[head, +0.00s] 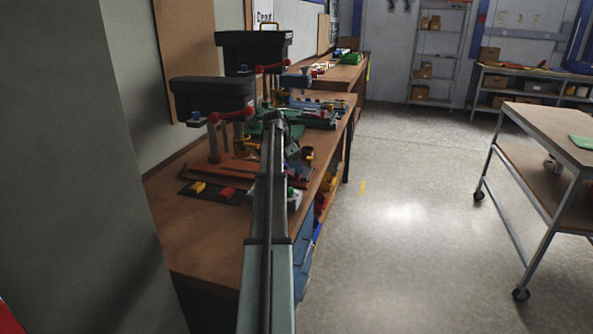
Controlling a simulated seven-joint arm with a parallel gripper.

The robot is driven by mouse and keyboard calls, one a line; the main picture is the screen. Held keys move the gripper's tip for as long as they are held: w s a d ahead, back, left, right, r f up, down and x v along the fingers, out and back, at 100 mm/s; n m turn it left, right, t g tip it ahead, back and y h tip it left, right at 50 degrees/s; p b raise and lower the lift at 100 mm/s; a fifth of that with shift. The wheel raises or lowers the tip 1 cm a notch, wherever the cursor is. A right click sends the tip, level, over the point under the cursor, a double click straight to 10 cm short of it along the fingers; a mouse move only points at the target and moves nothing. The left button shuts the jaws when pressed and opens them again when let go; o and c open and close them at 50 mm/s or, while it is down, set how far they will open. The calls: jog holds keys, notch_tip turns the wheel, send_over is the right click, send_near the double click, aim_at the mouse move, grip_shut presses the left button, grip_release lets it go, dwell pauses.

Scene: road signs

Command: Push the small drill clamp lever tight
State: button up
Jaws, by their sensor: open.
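Two bench drills with black heads stand on the wooden workbench (205,236). The nearer, lower one (211,92) looks like the small drill. It has a grey column and a red-knobbed lever (231,114) on its right side. A separate clamp lever cannot be told apart at this size, so whether it is tight or loose does not show. My arm runs up the middle of the view and ends among the clutter right of the small drill. It covers part of the bench there. My gripper's fingers cannot be made out.
The taller drill (254,52), with its own red lever, stands behind. A dark tray with yellow and red blocks (213,191) lies in front. The grey floor (400,215) right of the bench is clear up to a wheeled cart (553,122).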

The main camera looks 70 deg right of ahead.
jog(key=shift+x, duration=1.2)
grip_shut()
